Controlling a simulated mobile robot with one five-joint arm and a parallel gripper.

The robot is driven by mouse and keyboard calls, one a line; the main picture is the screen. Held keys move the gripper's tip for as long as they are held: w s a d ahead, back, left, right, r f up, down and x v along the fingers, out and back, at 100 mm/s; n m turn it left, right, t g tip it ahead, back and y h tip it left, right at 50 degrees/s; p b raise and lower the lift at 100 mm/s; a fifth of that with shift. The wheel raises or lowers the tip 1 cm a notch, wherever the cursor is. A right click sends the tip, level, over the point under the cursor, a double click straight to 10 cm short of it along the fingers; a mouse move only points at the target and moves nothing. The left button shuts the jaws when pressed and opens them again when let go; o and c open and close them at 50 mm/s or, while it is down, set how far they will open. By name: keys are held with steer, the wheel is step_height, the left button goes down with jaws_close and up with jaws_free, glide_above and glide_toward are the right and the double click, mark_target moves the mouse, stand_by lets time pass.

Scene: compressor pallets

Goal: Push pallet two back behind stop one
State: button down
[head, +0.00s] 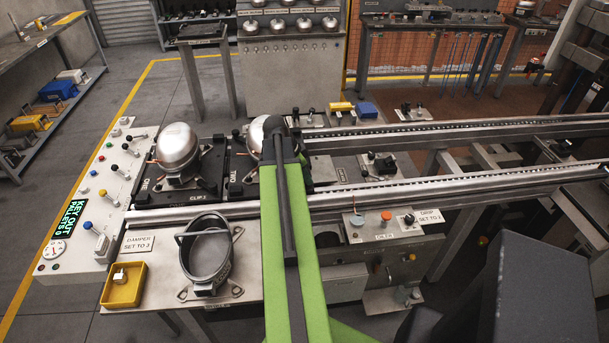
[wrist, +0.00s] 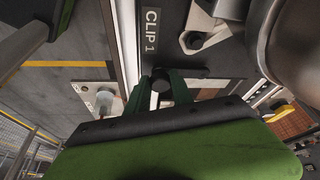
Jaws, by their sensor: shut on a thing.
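In the wrist view a dark plate (wrist: 203,62) marked CLIP 1 lies just beyond my gripper (wrist: 160,88). My gripper is shut on a dark round peg (wrist: 161,80) beside that plate. In the head view my arm hides the fingers. I cannot tell which part is stop one.
A control panel (head: 97,190) with levers and a KEY OUT display stands left of the pallets. A yellow bin (head: 123,285) and a dark round pot (head: 206,256) sit on the front bench. The conveyor rails (head: 430,190) run right, clear of pallets there.

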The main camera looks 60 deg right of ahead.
steer(key=shift+s+d, duration=1.6)
steer(key=shift+s, duration=0.55)
steer(key=shift+s+d, duration=1.55)
steer(key=shift+s, duration=0.6)
steer(key=shift+s+d, duration=1.6)
steer(key=shift+s, duration=0.55)
steer(key=c, duration=1)
jaws_free()
steer(key=shift+c, duration=0.2)
steer(key=p+v, duration=1.6)
steer(key=v, duration=0.1)
steer(key=shift+r, duration=0.2)
steer(key=shift+w+a, duration=0.1)
steer(key=shift+a, duration=0.05)
